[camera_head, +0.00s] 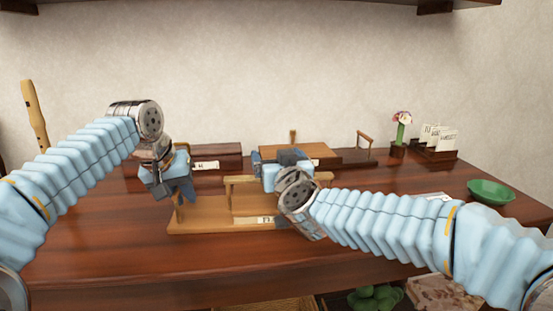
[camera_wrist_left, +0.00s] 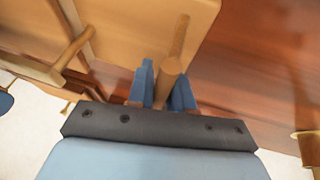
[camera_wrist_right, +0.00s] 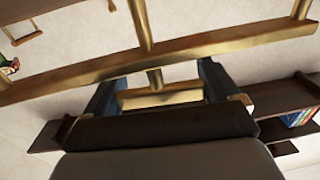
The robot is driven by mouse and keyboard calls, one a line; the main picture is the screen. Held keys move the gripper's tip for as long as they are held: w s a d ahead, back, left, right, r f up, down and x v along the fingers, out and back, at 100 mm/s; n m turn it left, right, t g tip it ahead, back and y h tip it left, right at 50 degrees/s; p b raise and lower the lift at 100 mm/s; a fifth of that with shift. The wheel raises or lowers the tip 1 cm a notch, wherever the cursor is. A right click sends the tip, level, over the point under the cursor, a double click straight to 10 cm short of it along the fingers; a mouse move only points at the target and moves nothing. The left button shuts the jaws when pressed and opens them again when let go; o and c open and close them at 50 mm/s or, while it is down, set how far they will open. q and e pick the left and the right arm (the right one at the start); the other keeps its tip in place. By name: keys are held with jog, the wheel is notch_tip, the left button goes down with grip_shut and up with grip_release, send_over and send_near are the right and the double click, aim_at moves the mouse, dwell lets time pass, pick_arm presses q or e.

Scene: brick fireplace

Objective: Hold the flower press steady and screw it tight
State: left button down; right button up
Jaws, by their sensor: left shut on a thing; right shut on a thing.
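The flower press has a light wooden base board (camera_head: 210,228) with a pale label on its front edge, and stands on the dark desk in the head view. A wooden crossbar (camera_head: 240,180) spans above the board. My left gripper (camera_wrist_left: 166,88) is shut on a wooden post or handle (camera_wrist_left: 177,45) at the press's left end. My right gripper (camera_wrist_right: 160,92) is shut on the short wooden T-handle (camera_wrist_right: 160,98) of the screw, just beyond the crossbar (camera_wrist_right: 170,58). In the head view my right wrist hides the handle and the press's right end.
Behind the press stand a dark box with a label (camera_head: 215,163) and another wooden press-like frame (camera_head: 300,150). To the right are a flower in a pot (camera_head: 398,147), a card holder (camera_head: 435,148) and a green bowl (camera_head: 491,191). A wooden recorder (camera_head: 35,115) stands at the left.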

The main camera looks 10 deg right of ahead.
jog(key=shift+d, duration=0.15)
jog(key=o, duration=0.8)
jog(key=shift+s, duration=0.1)
jog(key=s, duration=1.1)
jog(key=shift+s+d, duration=0.35)
jog(key=shift+s, duration=0.05)
pick_arm(q)
jog(key=c, duration=0.9)
grip_release()
jog(key=shift+c, duration=0.2)
